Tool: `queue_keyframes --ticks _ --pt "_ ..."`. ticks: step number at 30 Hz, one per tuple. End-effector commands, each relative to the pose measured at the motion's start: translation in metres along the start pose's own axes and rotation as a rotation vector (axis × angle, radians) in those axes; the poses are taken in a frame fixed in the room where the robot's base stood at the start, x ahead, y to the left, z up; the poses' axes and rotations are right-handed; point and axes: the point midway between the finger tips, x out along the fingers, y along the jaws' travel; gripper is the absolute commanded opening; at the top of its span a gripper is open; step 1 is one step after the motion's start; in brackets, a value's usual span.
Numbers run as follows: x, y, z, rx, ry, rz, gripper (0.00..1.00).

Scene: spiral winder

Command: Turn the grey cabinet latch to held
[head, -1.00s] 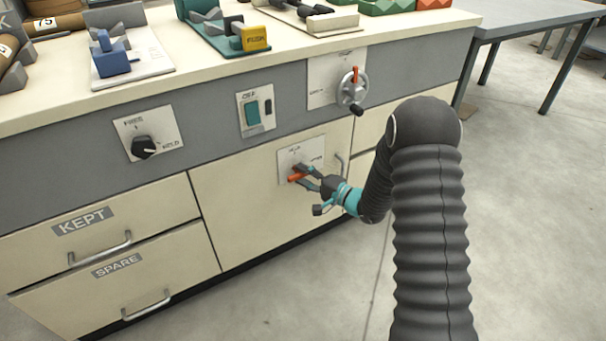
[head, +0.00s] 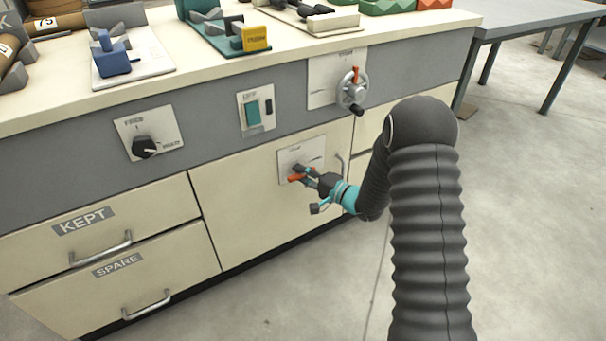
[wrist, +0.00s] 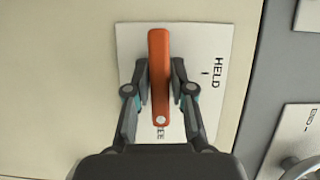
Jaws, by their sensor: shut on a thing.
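The cabinet latch is an orange handle (head: 294,178) on a white plate (head: 287,158) fixed to the cream cabinet door; the handle looks orange, not grey. In the wrist view the handle (wrist: 159,50) stands upright in the picture, its dotted end beside a partly hidden label ending in "EE". The HELD label and its tick (wrist: 206,73) are to the right, a quarter turn from that end. My gripper (head: 303,174) is shut on the handle, one finger on each side, as the wrist view (wrist: 161,88) also shows.
A black knob (head: 145,146), a green rocker switch (head: 253,112) and a grey handwheel (head: 350,92) are on the grey panel above. A drawer marked KEPT (head: 150,215) is to the left. A door handle (head: 340,165) is close right of the plate. Open floor lies to the right.

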Motion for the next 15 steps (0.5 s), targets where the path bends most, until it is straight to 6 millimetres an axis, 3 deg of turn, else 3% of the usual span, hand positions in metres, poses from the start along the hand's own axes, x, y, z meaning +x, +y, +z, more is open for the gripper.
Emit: queue_keyframes --ticks 15 --pt "0.0007 -0.0006 0.0007 -0.356 0.0 0.148 0.0"
